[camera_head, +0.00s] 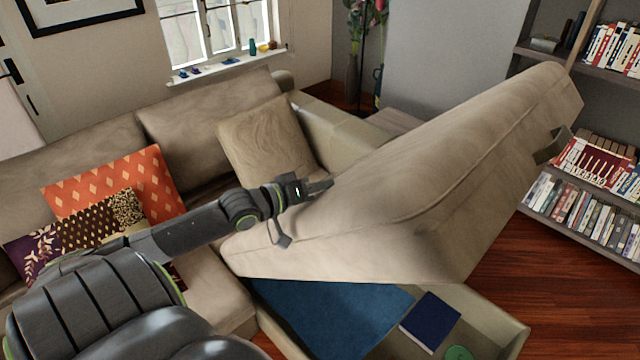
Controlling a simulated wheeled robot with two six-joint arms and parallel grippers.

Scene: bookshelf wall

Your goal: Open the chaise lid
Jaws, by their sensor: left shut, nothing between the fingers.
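The chaise lid (420,190) is a thick beige cushion, raised and tilted, with its right end high. A dark strap (553,147) hangs from the lid's right end. My left gripper (328,184) is shut and empty. It is at the lid's left side, by the upper surface; I cannot tell whether it touches. My right gripper is not in view.
A dark blue book (430,321) and a green round thing (458,353) lie in the box. The beige sofa (110,140) with patterned cushions (125,190) is at left. Bookshelves (585,245) stand at right, with bare wood floor (515,268) between.

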